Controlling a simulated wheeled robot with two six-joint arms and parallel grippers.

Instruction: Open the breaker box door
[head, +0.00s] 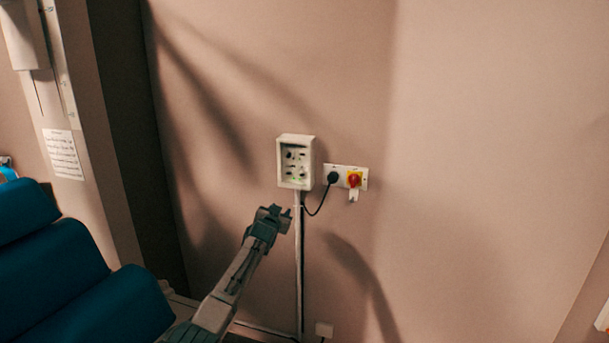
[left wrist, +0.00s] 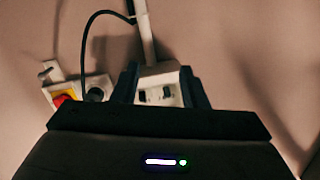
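The breaker box (head: 296,163) is a small pale box on the wall, with dark switches or slots on its front. I cannot make out a separate door or whether one is open. My left gripper (head: 280,215) is below and slightly left of the box in the head view, apart from it in the picture. In the left wrist view the gripper (left wrist: 160,78) is open, its two dark fingers spread. Part of the box (left wrist: 160,76) shows between them, upside down, its rest hidden by the gripper body. My right gripper is not in view.
A white socket plate with a black plug (head: 333,178) and a red and yellow switch (head: 354,179) is right of the box. A black cable and a vertical conduit (head: 299,265) run below it. A blue chair (head: 60,265) stands at left. The wall at right is clear.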

